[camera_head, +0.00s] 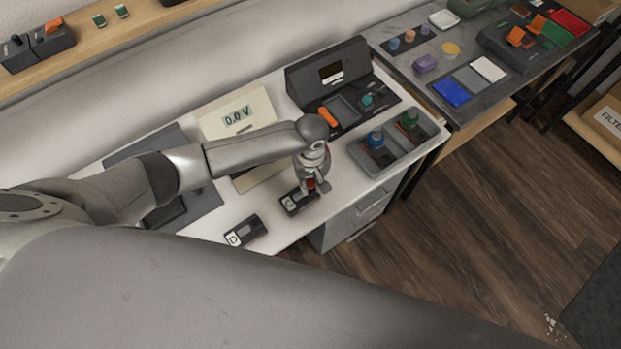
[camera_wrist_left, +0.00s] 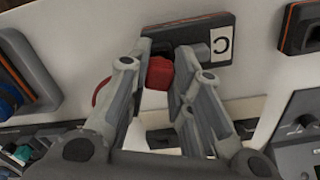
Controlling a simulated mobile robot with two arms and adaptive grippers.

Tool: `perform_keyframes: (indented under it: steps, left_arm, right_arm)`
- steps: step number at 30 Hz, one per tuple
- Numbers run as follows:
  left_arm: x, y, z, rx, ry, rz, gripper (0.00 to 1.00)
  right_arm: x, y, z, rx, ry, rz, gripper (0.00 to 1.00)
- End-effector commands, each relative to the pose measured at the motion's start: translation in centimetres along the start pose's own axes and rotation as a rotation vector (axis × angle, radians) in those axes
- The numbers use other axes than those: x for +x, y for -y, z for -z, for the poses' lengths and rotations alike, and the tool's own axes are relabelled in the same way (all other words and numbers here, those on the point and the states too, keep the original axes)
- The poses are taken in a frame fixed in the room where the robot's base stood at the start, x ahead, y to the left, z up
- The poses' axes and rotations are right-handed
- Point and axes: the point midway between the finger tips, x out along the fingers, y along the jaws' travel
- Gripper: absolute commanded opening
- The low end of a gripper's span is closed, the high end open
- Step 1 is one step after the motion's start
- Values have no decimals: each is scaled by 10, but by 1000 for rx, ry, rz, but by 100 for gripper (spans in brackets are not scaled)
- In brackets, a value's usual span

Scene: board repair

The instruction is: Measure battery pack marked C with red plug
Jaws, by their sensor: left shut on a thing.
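The battery pack marked C (camera_head: 291,204) lies near the front edge of the white table, under my left gripper (camera_head: 318,188). It also shows in the left wrist view (camera_wrist_left: 190,40), dark with a white C label. My left gripper is shut on the red plug (camera_wrist_left: 159,73), which is at the pack's edge; whether it is seated cannot be told. A red cable (camera_wrist_left: 101,92) curves beside the finger. The meter (camera_head: 237,114) reads 0.0 V, partly behind my left arm. The pack marked D (camera_head: 245,231) lies to the left of C. My right gripper is not in view.
A grey two-part tray (camera_head: 437,131) holds a blue and a green knobbed item at the right of the table. A dark station (camera_head: 335,75) stands at the back. A grey side table (camera_head: 480,100) holds coloured trays. Bare white table lies around pack D.

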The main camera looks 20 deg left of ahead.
Motion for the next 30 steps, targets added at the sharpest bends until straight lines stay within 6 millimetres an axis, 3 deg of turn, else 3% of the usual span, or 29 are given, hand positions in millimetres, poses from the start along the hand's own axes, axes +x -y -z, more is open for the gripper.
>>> perform_keyframes:
  steps: [30]
  left_arm:
    - [6, 0, 0, 1, 0, 0, 3]
  right_arm:
    - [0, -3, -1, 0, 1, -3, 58]
